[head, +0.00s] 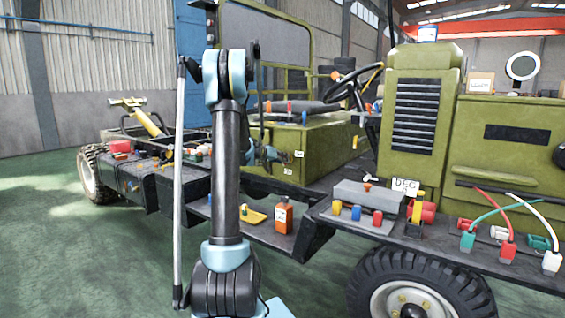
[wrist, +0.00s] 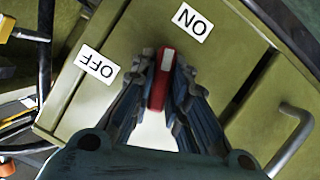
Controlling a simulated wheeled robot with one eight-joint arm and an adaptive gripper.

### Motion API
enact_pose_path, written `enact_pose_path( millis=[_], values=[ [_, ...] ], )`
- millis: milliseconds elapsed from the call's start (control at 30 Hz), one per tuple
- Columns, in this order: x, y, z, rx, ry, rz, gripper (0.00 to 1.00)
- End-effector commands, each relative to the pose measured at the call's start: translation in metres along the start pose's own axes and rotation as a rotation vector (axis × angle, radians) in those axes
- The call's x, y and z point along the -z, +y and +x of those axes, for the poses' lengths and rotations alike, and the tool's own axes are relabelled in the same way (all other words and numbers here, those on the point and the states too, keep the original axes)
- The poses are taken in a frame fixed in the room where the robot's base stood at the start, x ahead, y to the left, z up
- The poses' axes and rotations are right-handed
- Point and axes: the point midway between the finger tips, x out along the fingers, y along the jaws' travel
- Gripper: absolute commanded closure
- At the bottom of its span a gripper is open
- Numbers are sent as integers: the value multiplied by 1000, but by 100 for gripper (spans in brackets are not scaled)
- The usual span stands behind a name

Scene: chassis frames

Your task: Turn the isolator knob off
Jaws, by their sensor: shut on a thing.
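The isolator knob (wrist: 157,92) is a narrow red handle with a pale face at its upper end. In the wrist view it stands between the two fingers of my gripper (wrist: 160,68), which is shut on it. The knob runs nearly straight up the picture, its upper end between the white OFF label (wrist: 97,65) at left and the ON label (wrist: 190,18) at upper right. In the head view my gripper (head: 268,154) is at the olive box's face beside two small white labels (head: 299,154); the knob is hidden there.
The olive box (head: 325,150) sits on an old truck chassis. A metal handle (wrist: 291,138) sticks out at lower right in the wrist view. A grey box (head: 368,196), an orange bottle (head: 283,215) and other loose parts lie on the dark ledges. Green floor is open at left.

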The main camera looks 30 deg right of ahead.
Motion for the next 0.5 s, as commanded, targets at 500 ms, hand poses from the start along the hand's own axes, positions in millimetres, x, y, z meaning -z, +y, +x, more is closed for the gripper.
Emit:
enact_pose_path(
  millis=[500],
  values=[
    [1, -9, -1, -181, 6, -454, 100]
  ],
)
